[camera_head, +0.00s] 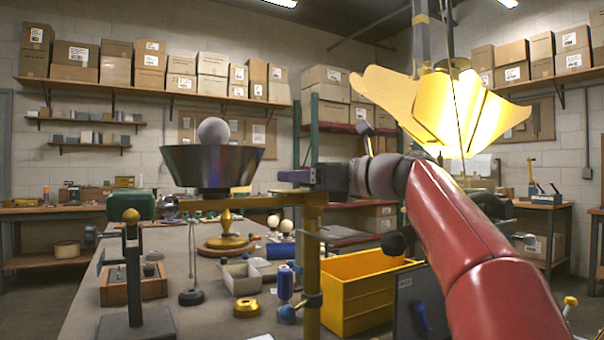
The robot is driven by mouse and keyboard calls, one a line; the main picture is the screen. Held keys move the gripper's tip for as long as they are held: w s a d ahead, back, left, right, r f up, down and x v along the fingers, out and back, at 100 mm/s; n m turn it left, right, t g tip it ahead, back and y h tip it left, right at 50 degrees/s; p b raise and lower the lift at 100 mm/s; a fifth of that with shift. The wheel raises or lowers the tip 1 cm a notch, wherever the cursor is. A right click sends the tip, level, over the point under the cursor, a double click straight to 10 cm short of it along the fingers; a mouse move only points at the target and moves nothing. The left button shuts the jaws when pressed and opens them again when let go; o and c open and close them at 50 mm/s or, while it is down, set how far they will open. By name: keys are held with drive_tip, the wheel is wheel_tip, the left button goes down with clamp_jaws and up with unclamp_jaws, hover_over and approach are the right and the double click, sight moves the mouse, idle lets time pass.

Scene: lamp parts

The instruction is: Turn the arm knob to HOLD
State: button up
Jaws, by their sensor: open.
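My gripper (290,176) is at the end of my red arm, pointing left, just above the yellow post and beam. Its jaws are seen edge-on and I see nothing between them. A yellow post (313,250) carries a horizontal yellow beam (262,202). A blue knob (288,313) sits beside a dark collar low on this post, well below my gripper. A dark panel (408,305) with a blue lever stands at the lower right, partly behind my arm. Its small marking is too small to read, and I cannot tell which control is the arm knob.
A dark upturned shade (212,168) with a pale bulb stands left of my gripper. A yellow bin (365,290) stands right of the post. Small trays (242,278) and a wooden box (133,285) lie on the bench. A bright yellow shade (445,108) hangs above my arm.

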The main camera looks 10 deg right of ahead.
drive_tip(key=shift+w+a, duration=0.1)
drive_tip(key=shift+a, duration=0.05)
drive_tip(key=c, duration=1)
drive_tip(key=shift+h, duration=0.3)
drive_tip(key=m+t+h, duration=0.3)
drive_tip(key=m+h, duration=0.1)
drive_tip(key=h, duration=0.1)
drive_tip(key=shift+w+d+t, duration=0.15)
drive_tip(key=shift+d+t, duration=0.05)
drive_tip(key=shift+t, duration=0.2)
drive_tip(key=m+h, duration=0.2)
drive_tip(key=d+m+t+h, duration=0.1)
drive_tip(key=h, duration=0.2)
drive_tip(key=shift+w+m, duration=0.15)
drive_tip(key=shift+m, duration=0.25)
drive_tip(key=shift+d+m+h, duration=0.1)
drive_tip(key=shift+m+h, duration=0.4)
drive_tip(key=shift+h, duration=0.4)
drive_tip(key=shift+m+h, duration=0.3)
drive_tip(key=shift+h, duration=0.2)
